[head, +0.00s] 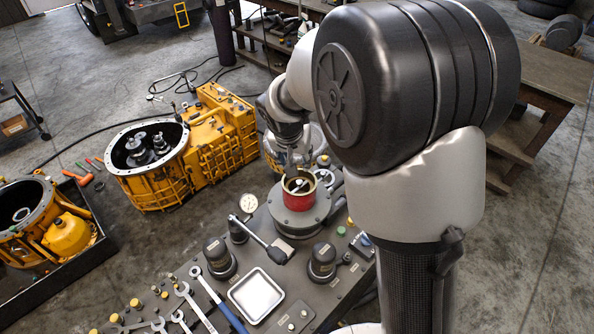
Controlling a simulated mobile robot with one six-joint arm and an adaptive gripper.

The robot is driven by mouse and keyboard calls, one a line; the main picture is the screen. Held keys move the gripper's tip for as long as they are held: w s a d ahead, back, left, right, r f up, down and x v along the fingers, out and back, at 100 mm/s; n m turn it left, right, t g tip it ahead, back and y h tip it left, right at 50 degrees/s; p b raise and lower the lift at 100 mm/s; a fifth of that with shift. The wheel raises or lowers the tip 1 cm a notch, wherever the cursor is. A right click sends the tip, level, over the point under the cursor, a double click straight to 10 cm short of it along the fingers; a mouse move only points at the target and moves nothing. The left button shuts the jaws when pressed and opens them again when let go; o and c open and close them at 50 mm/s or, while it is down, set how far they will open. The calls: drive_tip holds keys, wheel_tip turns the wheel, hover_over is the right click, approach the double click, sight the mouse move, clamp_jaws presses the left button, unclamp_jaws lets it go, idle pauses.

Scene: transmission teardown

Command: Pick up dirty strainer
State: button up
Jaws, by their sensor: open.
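I cannot clearly make out the dirty strainer. A red round housing (309,205) with a tan rim stands on a grey round base (285,222) on the dark workbench. Something small and light (297,184) shows inside its opening, too small to identify. My gripper (300,165) is just above and behind the red housing, pointing down. It is open; its fingertips are small and partly lost against the parts behind, so I cannot tell whether they touch anything.
A square metal tray (256,296), wrenches (188,292) and dark canisters (219,258) crowd the bench front. A mallet-like tool (262,240) lies left of the housing. Yellow transmission casings (225,145) stand on the floor to the left. My arm hides the right side.

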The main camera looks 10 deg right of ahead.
hover_over(299, 182)
drive_tip(key=s, duration=0.2)
drive_tip(key=f, duration=0.7)
drive_tip(key=a+f, duration=0.1)
drive_tip(key=f, duration=0.2)
drive_tip(key=shift+w+f+b, duration=0.1)
drive_tip(key=shift+f+b, duration=0.15)
drive_tip(key=shift+b, duration=0.05)
drive_tip(key=x, duration=0.4)
drive_tip(key=shift+s+d+f, duration=0.1)
drive_tip(key=shift+s+f, duration=0.15)
drive_tip(key=shift+w+d+f, duration=0.1)
drive_tip(key=shift+w+f, duration=0.1)
drive_tip(key=shift+f, duration=0.25)
drive_tip(key=shift+c, duration=0.4)
clamp_jaws()
drive_tip(key=shift+r, duration=0.1)
